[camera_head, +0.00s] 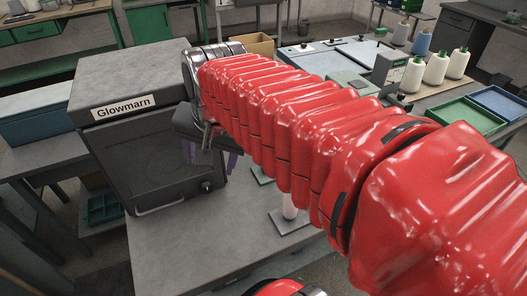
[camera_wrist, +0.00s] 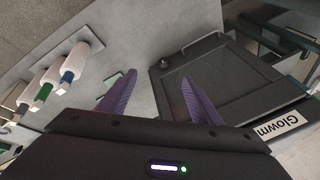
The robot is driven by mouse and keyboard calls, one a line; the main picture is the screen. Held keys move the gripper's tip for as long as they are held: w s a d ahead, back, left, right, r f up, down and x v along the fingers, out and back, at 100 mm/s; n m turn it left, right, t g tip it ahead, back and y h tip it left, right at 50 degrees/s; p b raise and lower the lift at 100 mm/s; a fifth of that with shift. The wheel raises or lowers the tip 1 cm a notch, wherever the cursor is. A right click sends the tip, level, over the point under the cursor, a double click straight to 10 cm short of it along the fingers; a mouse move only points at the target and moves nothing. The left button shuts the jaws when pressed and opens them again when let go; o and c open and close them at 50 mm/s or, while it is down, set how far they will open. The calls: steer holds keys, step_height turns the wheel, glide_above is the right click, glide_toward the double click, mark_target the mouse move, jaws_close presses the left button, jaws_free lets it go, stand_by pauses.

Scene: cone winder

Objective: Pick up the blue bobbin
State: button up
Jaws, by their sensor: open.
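The blue bobbin (camera_wrist: 72,67) shows at the left of the wrist view, in a slanting row with a green one (camera_wrist: 43,91) and pale pieces beside them. Its exact shape is small and hard to tell. In the head view I cannot make it out; my arm covers most of that part of the table. My gripper (camera_wrist: 158,78) has two purple fingers, spread apart with nothing between them. The row lies to the left of the fingers, apart from them. In the head view my gripper (camera_head: 211,158) hangs in front of the dark Glowmarn box, its fingers partly hidden.
The dark Glowmarn box (camera_head: 148,147) stands on the grey table (camera_head: 180,245), close to my gripper. A pale post on a square base (camera_head: 290,222) stands under my arm.

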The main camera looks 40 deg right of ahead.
steer(key=w+d+f+m+g, duration=0.1)
steer(key=w+d+m, duration=0.3)
steer(key=d+m, duration=0.8)
steer(key=w+d+m+g, duration=0.1)
steer(key=w+d+m, duration=0.3)
steer(key=d+m, duration=0.8)
steer(key=shift+w+d+f+g+y, duration=0.3)
steer(key=shift+d+f+g+y, duration=0.1)
steer(key=shift+d, duration=0.25)
steer(key=shift+w+a+f, duration=0.1)
steer(key=shift+w+f, duration=0.1)
steer(key=shift+f, duration=1.2)
steer(key=shift+w+d+f, duration=0.1)
steer(key=shift+w+f, duration=0.05)
steer(key=shift+f, duration=1.3)
steer(key=shift+w+a+f, duration=0.1)
steer(key=shift+w+f, duration=0.1)
steer(key=shift+f, duration=1.2)
steer(key=f, duration=0.5)
steer(key=shift+w+f, duration=0.1)
steer(key=shift+w, duration=0.25)
